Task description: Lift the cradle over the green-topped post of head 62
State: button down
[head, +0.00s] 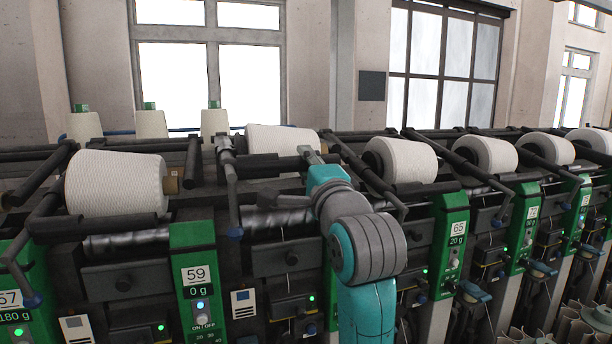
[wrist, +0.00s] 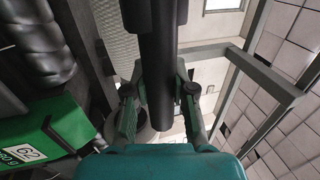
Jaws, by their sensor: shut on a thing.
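The cradle of head 62 is a black bar (head: 268,166) in front of a white yarn cone (head: 285,138). In the wrist view the dark bar (wrist: 158,60) runs between my fingers, and my gripper (wrist: 160,95) is shut on it. In the head view my gripper (head: 314,158) is small and partly hidden by my wrist. The green post of head 62 (wrist: 70,125) shows at the lower left of the wrist view with its number plate (wrist: 30,152). In the head view my arm covers most of this post and its number.
The post marked 59 (head: 200,275) stands to the left and the post marked 65 (head: 452,235) to the right. Neighbouring cradles with white cones (head: 115,184) line both sides. A bent lever (head: 229,185) stands left of the held bar. The space above the machine is open.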

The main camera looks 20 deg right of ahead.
jog(key=c, duration=0.9)
grip_release()
jog(key=shift+c, duration=0.2)
jog(key=shift+s, duration=0.1)
jog(key=v, duration=1.1)
jog(key=shift+s+f, duration=0.2)
jog(key=shift+s, duration=0.2)
